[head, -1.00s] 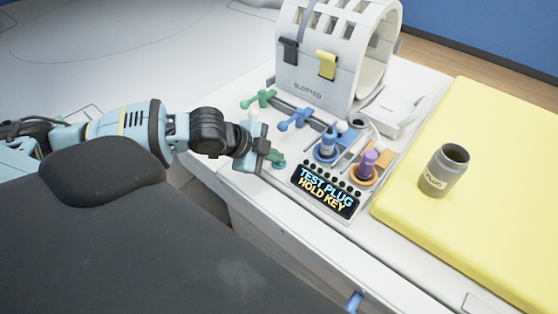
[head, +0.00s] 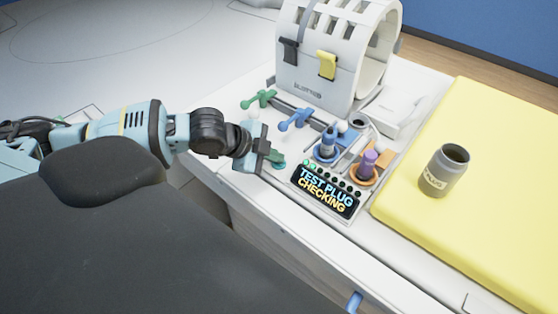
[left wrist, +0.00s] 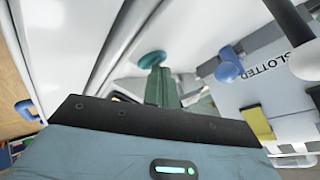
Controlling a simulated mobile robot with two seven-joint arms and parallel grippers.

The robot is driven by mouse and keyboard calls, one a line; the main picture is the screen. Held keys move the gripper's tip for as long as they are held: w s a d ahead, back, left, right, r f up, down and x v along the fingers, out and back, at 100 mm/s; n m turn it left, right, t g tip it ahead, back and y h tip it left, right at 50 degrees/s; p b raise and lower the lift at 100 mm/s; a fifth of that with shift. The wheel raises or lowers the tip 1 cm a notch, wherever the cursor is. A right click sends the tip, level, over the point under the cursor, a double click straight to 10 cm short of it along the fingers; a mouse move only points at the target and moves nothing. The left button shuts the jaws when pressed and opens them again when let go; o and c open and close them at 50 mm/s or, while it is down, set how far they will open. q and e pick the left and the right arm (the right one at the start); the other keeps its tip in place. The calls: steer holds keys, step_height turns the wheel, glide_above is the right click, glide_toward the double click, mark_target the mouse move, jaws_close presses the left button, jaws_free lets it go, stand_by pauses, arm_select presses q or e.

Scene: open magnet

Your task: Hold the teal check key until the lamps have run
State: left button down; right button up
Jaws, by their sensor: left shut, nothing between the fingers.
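The teal check key (head: 279,165) is a small round button on the white panel, left of the display. My left gripper (head: 273,157) is shut and empty, with its fingertips at the key; they appear to touch it. In the left wrist view the shut green fingers (left wrist: 160,88) point at the teal key (left wrist: 151,58). The display (head: 324,191) reads "TEST PLUG CHECKING". In the row of lamps above it, the lamps at the left end (head: 309,163) glow green and the others are dark. My right gripper is not in view.
A blue plug (head: 328,140) and a purple plug (head: 369,163) stand upright in ringed sockets. Green (head: 258,99) and blue (head: 296,119) handles lie behind. A slotted white coil (head: 325,90) stands at the back. A grey jar (head: 443,171) stands on the yellow pad (head: 500,200).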

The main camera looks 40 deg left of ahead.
mark_target(274, 164)
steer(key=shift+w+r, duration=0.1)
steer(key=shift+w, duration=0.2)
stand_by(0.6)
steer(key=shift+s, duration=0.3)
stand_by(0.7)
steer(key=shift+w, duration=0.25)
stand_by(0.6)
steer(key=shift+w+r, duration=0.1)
arm_select(q)
steer(key=shift+r+p, duration=0.65)
steer(key=shift+r, duration=0.25)
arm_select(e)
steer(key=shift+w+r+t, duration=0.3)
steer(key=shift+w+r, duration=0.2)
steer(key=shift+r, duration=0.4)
arm_select(q)
steer(key=shift+r+p, duration=1.45)
steer(key=shift+r, duration=1.1)
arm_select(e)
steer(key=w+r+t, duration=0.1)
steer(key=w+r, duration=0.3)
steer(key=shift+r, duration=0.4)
